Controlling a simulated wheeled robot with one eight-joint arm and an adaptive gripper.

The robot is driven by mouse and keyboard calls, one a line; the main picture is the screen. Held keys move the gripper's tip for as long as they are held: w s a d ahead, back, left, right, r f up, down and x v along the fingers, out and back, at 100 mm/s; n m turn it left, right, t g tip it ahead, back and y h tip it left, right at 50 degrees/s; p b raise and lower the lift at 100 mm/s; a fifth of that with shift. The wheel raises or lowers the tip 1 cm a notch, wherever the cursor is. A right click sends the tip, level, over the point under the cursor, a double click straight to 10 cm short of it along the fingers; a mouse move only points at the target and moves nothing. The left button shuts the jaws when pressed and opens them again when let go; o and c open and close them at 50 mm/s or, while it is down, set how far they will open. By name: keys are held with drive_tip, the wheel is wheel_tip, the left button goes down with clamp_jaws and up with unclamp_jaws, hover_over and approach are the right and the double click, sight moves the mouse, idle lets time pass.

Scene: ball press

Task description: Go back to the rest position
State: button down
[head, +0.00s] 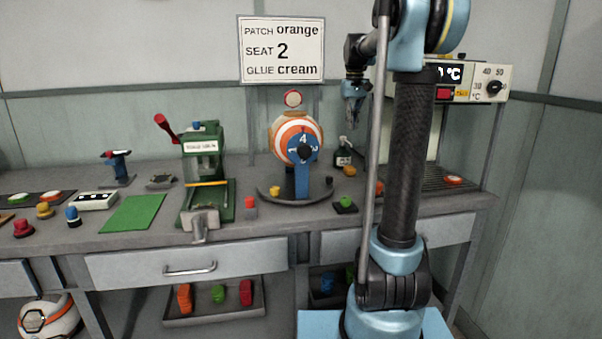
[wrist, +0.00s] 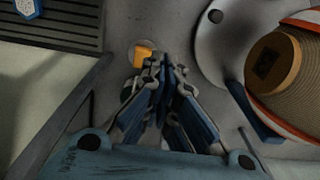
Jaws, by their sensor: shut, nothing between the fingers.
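My gripper (head: 351,122) hangs in the air above the back right of the workbench (head: 235,222), pointing down, beside the orange-and-white ball. In the wrist view my gripper (wrist: 165,68) has its fingers together, with nothing held between them. The bench surface lies below it. A small yellow-orange piece (wrist: 145,52) is close to the fingertips in that picture. The fingers hide part of a dark green item behind them.
The striped ball (head: 297,137) on its round stand (head: 268,192) is just left of my gripper. A green press (head: 203,165) stands further left. A dark bottle (head: 343,155) is below my gripper. A lit heater box (head: 490,84) is at right.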

drive_tip(key=s+f+m+t, duration=0.1)
drive_tip(key=s+f, duration=0.4)
drive_tip(key=s, duration=0.6)
drive_tip(key=s+f, duration=0.5)
drive_tip(key=s, duration=0.6)
drive_tip(key=s+f+t, duration=0.1)
drive_tip(key=s+f, duration=1.4)
drive_tip(key=f, duration=0.2)
drive_tip(key=shift+s+f+m, duration=0.35)
drive_tip(key=shift+s+m, duration=0.05)
drive_tip(key=shift+w+f, duration=0.2)
drive_tip(key=shift+w, duration=0.25)
